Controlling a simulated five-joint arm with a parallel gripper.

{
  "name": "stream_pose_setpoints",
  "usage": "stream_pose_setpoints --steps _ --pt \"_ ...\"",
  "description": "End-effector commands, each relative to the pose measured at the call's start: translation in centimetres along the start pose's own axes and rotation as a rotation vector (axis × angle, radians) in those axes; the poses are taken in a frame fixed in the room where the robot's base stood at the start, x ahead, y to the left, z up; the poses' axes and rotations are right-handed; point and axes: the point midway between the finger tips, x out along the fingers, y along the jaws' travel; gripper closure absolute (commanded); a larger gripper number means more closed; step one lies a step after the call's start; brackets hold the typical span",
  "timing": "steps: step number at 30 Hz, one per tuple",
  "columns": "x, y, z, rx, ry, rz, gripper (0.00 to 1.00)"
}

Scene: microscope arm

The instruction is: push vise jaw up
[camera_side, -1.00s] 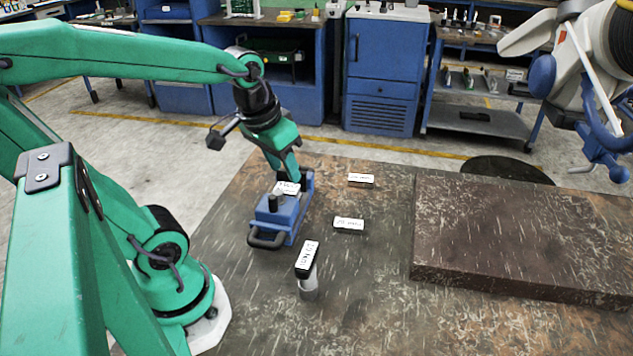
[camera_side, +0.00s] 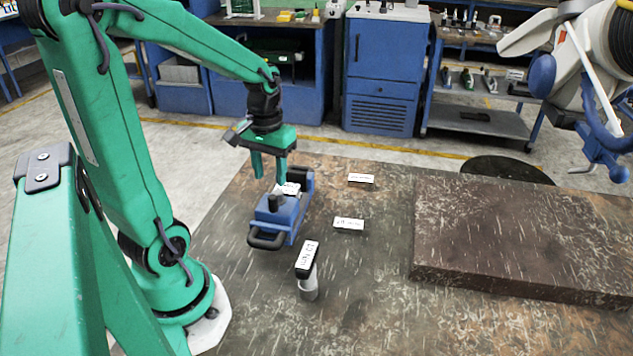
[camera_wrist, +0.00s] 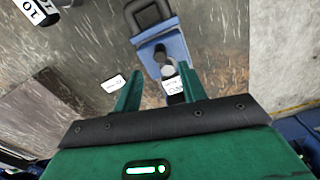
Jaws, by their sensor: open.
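A blue vise (camera_side: 280,219) with a black looped handle (camera_side: 267,240) stands on the worn brown table. A dark knob (camera_side: 275,201) and a white label (camera_side: 290,188) sit on top of it. My green gripper (camera_side: 268,180) points straight down over the vise's far end, its two fingers apart and empty. In the wrist view the vise (camera_wrist: 165,50) lies ahead of the fingers (camera_wrist: 160,92), with its label by the right finger. The fingers partly hide its far end, and I cannot tell whether they touch it.
Two small labelled blocks (camera_side: 349,224) (camera_side: 361,178) lie right of the vise. A thick raised slab (camera_side: 520,240) fills the table's right. Table between is clear.

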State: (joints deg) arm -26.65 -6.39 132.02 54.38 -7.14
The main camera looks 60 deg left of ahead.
Motion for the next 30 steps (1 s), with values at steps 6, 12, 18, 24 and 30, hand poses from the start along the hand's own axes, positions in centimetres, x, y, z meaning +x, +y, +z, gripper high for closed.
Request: stream_pose_setpoints --steps 6,12,18,24,30 --pt "1.7 0.0 0.1 0.001 -0.003 0.0 0.59" --pt "4.1 0.0 0.1 0.001 -0.004 -0.001 0.59" --pt "6.2 0.0 0.1 0.001 -0.003 0.0 0.59" --pt "7.3 0.0 0.1 0.001 -0.001 0.0 0.59" --pt "7.5 0.0 0.0 0.001 0.0 0.0 0.59"
